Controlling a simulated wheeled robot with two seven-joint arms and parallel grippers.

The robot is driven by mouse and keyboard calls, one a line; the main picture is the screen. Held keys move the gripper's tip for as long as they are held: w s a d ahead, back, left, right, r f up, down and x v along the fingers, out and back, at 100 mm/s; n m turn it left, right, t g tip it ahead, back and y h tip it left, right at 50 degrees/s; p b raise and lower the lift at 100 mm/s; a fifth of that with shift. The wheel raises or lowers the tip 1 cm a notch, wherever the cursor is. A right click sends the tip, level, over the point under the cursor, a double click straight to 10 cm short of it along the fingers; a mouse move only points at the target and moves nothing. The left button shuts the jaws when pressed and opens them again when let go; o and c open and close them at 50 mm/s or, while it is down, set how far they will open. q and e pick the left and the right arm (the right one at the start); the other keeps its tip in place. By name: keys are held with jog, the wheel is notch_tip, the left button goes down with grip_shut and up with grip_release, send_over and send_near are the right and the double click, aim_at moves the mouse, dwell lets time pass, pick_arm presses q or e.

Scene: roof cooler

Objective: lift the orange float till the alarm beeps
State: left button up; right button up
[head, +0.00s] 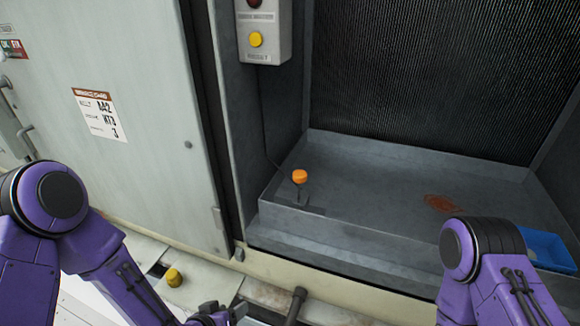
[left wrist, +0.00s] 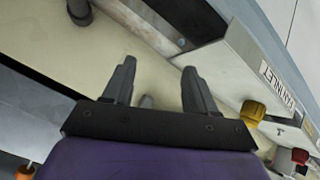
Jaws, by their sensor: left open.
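The orange float (head: 299,176) stands on a thin dark stem over a small bracket, inside the near left corner of the grey basin (head: 400,180). An orange tip, likely the float, shows at the lower left edge of the left wrist view (left wrist: 25,172). A grey box (head: 264,48) with a dark red lamp (head: 255,3) and a yellow button (head: 256,40) is fixed above the basin's left side. My left gripper (head: 222,314) is low at the bottom edge, below and left of the float and apart from it. Its fingers (left wrist: 158,76) are open and empty. My right gripper is out of view.
A yellow knob (head: 173,277) sits on the ledge left of my left gripper, and a dark pipe (head: 295,306) stands to its right. A large pale cabinet door (head: 130,110) is at left. A blue tray (head: 548,250) and a rusty stain (head: 441,203) are at the basin's right.

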pick_arm(q)
jog(key=w+d+r+m+t+h, duration=0.1)
jog(key=w+d+r+m+h, duration=0.15)
jog(key=r, duration=0.35)
jog(key=w+d+r+m+t+h, duration=0.1)
jog(key=w+d+r+t, duration=0.1)
jog(key=w+r, duration=0.25)
jog(key=m+t+h+p, duration=0.1)
jog(key=m+t+h, duration=0.1)
jog(key=m+h, duration=0.35)
send_near(295, 177)
jog(key=shift+m+y, duration=0.4)
jog(key=p+x, duration=0.1)
jog(key=x, duration=0.4)
jog(key=p+x, duration=0.2)
jog(key=x, duration=0.4)
jog(key=shift+s+d+r, duration=0.1)
jog(key=shift+s+r, duration=0.05)
jog(key=shift+r, duration=0.1)
jog(key=shift+w+d+f+p, duration=0.1)
jog(key=shift+w+d+p, duration=0.1)
jog(key=shift+w+p, duration=0.1)
